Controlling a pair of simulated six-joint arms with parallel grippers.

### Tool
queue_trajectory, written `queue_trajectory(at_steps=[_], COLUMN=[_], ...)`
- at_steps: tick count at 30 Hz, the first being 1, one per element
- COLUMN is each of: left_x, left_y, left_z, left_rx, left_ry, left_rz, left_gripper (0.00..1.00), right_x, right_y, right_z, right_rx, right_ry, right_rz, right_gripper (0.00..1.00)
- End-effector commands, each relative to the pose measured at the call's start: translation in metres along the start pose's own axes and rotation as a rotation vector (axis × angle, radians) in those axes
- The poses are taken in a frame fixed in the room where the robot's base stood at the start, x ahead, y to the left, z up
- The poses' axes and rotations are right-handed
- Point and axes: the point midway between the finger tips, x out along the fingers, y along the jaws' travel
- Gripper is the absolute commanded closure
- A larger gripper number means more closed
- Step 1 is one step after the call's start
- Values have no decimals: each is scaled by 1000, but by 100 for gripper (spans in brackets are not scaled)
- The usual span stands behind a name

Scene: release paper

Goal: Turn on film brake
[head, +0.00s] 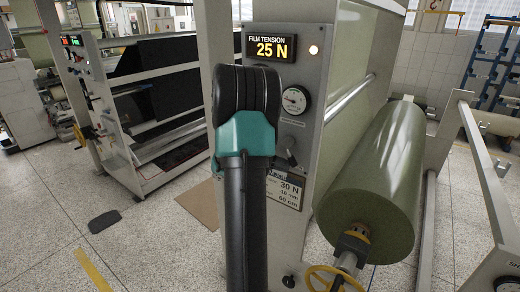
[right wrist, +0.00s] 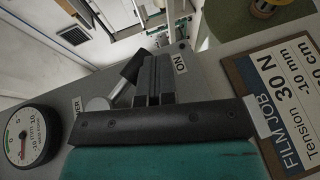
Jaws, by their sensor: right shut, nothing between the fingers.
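In the right wrist view, a lever with a pale round shaft and a black handle (right wrist: 133,66) stands on the grey panel. It leans toward the "ON" label (right wrist: 180,63). My right gripper (right wrist: 152,80) is shut and empty, its dark fingers right beside the handle and overlapping it in the picture. I cannot tell whether they touch. In the head view my black and teal right arm stands before the panel (head: 312,75) and hides part of it, the gripper's fingertips included. My left gripper is not in view.
The panel carries a "25 N" film tension display (head: 271,47), a lit lamp (head: 314,50), a dial gauge (head: 295,100) and a film job card (right wrist: 290,90). A green film roll (head: 375,180) with a yellow handwheel (head: 335,278) is at right. Open floor lies at left.

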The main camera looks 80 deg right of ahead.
Motion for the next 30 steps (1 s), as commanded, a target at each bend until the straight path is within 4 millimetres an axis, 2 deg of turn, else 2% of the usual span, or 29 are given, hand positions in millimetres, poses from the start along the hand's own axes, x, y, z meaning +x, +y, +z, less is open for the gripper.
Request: queue_trajectory(at_steps=[11, 17, 23, 30], left_x=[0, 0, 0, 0], left_y=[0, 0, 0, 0], left_z=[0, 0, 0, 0], left_rx=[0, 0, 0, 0], left_ry=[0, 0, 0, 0], left_rz=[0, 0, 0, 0], left_gripper=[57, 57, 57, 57], right_x=[0, -6, -24, -68], right_y=[0, -8, -29, -38], right_z=[0, -2, -4, -5], right_rx=[1, -1, -3, 1], right_ry=[0, 1, -1, 0], right_rz=[0, -1, 1, -1], right_gripper=[100, 100, 100, 100])
